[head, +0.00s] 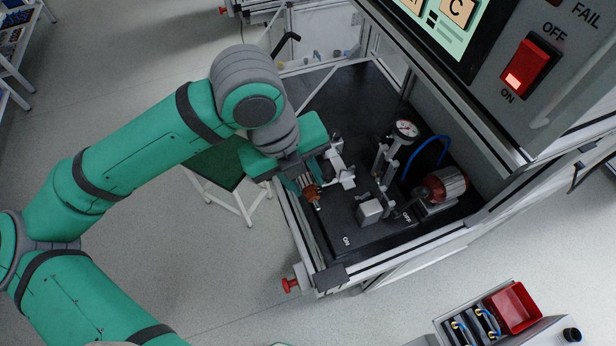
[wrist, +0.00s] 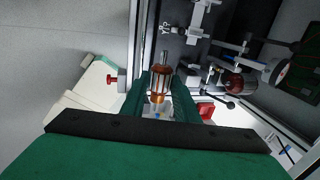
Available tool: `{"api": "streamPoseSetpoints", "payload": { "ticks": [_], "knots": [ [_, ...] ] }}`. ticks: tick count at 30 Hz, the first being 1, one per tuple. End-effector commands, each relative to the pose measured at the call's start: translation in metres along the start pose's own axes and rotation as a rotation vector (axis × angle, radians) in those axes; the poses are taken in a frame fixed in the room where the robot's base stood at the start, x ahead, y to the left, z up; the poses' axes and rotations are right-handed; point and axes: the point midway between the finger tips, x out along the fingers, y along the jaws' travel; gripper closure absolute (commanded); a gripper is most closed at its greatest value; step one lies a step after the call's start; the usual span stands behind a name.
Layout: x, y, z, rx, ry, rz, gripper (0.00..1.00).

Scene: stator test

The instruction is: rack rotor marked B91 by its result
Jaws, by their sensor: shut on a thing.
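My gripper (head: 303,185) is shut on a rotor (head: 312,194) with a copper-coloured winding and a steel shaft, held over the left edge of the black test bench (head: 345,100). In the wrist view the rotor (wrist: 161,82) sits between the two green fingers (wrist: 160,96), its shaft pointing up the picture. No marking on it can be read. The bench carries a dial gauge (head: 405,130) on a stand, a metal block near the ON and OFF labels, and a red-and-silver motor (head: 445,185).
The panel has a red rocker switch (head: 530,68), lit, and a partly cropped screen (head: 450,25) showing a C tile. A red bin (head: 514,307) is at lower right. A red knob (head: 290,285) sticks out at the bench corner. A green-topped stool (head: 215,163) stands left.

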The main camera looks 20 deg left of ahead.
Motion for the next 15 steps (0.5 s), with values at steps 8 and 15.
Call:
{"api": "streamPoseSetpoints", "payload": {
  "ticks": [8,15],
  "knots": [
    [-0.023,-0.010,-0.001,0.009,-0.001,0.001,1.00],
    [-0.040,-0.014,-0.001,0.008,-0.001,0.000,1.00]
  ]
}}
